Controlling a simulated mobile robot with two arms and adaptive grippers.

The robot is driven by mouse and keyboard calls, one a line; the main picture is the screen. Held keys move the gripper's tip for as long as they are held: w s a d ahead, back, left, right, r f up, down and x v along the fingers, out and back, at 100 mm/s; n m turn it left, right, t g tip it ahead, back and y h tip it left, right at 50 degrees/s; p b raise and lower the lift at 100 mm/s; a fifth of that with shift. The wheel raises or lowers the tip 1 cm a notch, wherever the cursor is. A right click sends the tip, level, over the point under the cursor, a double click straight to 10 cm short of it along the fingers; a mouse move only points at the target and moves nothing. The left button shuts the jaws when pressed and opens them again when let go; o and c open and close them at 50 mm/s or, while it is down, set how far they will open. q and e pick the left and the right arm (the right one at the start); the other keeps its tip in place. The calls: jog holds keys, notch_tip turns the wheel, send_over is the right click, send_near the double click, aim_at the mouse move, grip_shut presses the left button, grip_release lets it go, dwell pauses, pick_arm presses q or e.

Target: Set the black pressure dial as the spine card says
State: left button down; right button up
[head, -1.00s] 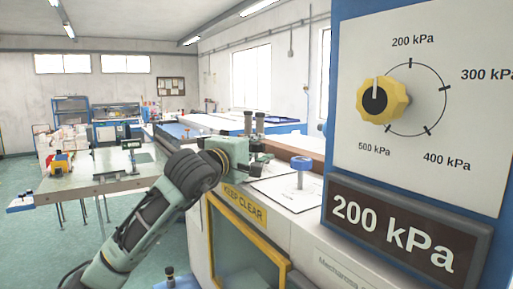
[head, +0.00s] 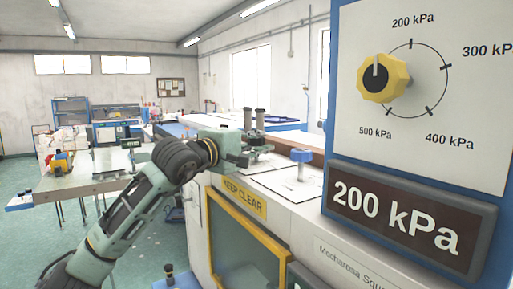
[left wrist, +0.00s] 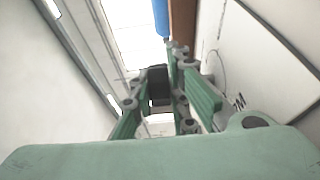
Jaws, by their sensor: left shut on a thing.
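A pressure dial (head: 383,78) on the white panel at the right has a yellow rim and a black centre. Its white mark points up, near the 200 kPa label. The display (head: 408,218) below reads "200 kPa". My left gripper (head: 258,153) is over the bench, left of and apart from this dial. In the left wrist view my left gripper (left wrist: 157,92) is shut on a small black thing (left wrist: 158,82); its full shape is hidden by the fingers. I cannot make out a spine card for certain. My right gripper is not in view.
A blue-topped post (head: 300,165) stands on papers (head: 284,184) at the bench edge. Black-topped posts (head: 260,118) stand behind my gripper. A yellow-framed window (head: 243,250) and a "KEEP CLEAR" label (head: 244,198) are below. Another table (head: 92,187) stands at the left.

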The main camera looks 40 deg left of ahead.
pick_arm(q)
jog(key=shift+a+f+m+h+b, duration=0.15)
jog(key=shift+m+h+b, duration=0.35)
jog(key=shift+h, duration=0.5)
jog(key=shift+m+h, duration=0.4)
jog(key=m+h, duration=0.2)
jog(key=h, duration=0.1)
jog(key=shift+r+g+p, duration=0.25)
jog(key=shift+g+p, duration=0.05)
jog(key=shift+p, duration=0.05)
jog(key=m+g+h+p, duration=0.2)
jog(key=m+h+p, duration=0.1)
jog(key=h, duration=0.1)
jog(key=shift+r+h, duration=0.15)
jog(key=shift+h, duration=0.25)
jog(key=shift+f+m+g+h+p, duration=0.2)
jog(key=shift+m+g+h+p, duration=0.8)
jog(key=shift+m+h+p, duration=0.15)
jog(key=shift+d, duration=0.2)
jog(key=shift+f, duration=0.1)
jog(key=c, duration=1.7)
grip_release()
